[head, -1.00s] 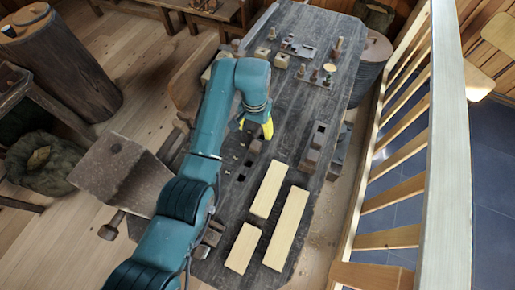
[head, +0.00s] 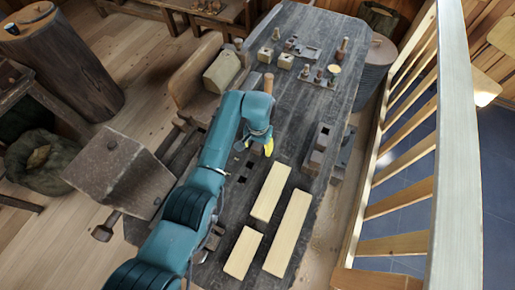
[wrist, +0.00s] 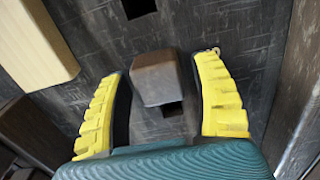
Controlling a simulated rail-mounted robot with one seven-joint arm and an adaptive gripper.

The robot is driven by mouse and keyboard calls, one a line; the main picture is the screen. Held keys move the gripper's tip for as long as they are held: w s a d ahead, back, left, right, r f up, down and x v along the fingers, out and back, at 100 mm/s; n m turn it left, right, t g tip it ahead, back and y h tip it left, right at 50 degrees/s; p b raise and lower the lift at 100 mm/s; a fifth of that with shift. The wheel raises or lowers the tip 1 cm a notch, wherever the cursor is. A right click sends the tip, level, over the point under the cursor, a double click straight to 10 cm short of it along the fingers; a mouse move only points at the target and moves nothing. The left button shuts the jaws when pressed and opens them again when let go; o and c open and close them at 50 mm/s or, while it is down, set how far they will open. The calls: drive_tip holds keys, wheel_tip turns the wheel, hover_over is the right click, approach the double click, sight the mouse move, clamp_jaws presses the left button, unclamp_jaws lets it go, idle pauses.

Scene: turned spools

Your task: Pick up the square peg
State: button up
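A dark brown square-sided block, which looks like the square peg (wrist: 155,80), stands between my fingers in the wrist view. My gripper (wrist: 165,105) is open, with one yellow finger on each side of it and a gap on both sides. A dark square hole (wrist: 172,109) shows just below the block; I cannot tell whether the block sits in a hole. In the head view my gripper (head: 268,147) is low over the middle of the dark table, and the peg is not clearly visible there.
Pale wooden blocks (head: 289,232) lie on the near part of the dark table (head: 300,120). Another square hole (wrist: 139,8) shows in the wrist view. A dark stepped block (head: 320,148) stands to the right, and small pegs and blocks (head: 318,76) are at the far end.

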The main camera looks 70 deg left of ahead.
drive_tip(key=c, duration=1)
